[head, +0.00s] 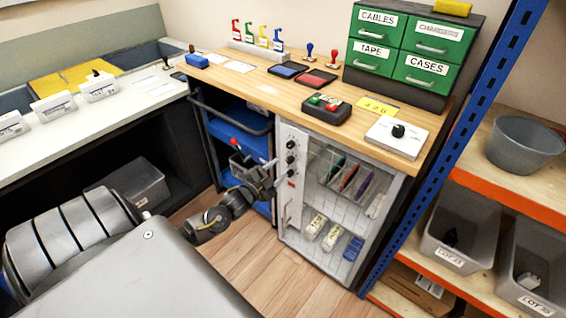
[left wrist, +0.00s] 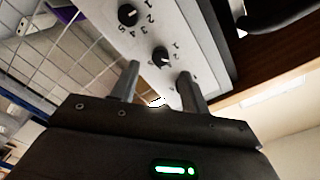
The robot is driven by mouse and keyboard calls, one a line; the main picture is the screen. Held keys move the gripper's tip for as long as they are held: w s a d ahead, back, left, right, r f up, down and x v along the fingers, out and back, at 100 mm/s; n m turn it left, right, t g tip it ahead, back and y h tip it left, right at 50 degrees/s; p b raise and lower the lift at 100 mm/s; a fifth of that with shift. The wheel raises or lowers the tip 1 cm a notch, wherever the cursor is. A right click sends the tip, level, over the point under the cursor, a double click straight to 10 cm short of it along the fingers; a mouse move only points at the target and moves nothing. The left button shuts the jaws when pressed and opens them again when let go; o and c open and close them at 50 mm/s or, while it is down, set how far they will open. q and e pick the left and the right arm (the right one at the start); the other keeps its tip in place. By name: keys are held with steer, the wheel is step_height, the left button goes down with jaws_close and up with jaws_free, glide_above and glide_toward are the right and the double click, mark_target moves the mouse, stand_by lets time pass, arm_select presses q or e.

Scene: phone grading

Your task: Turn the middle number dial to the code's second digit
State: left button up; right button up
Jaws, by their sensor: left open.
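The white cabinet panel carries a column of black dials, with the middle dial (head: 290,159) between an upper and a lower one. My left gripper (head: 268,173) is in front of the panel, just left of the dials. In the left wrist view, my left gripper (left wrist: 158,84) is open and empty. One black dial (left wrist: 161,57) with printed numbers lies just beyond and between its fingertips, apart from them. Another dial (left wrist: 128,15) is farther up. I cannot tell which dial is which there. A yellow code note (head: 377,107) lies on the bench; its digits are too small to read surely.
The cabinet's wire-grid door (head: 338,205) is shut, with phones behind it. A black handle bar (head: 235,118) and blue cart are left of the panel. A white box with a black knob (head: 396,138) stands on the wooden bench. The blue-posted shelf is at right.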

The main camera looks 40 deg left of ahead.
arm_select(q)
steer(key=s, duration=0.6)
steer(key=shift+s, duration=0.3)
steer(key=shift+r, duration=0.2)
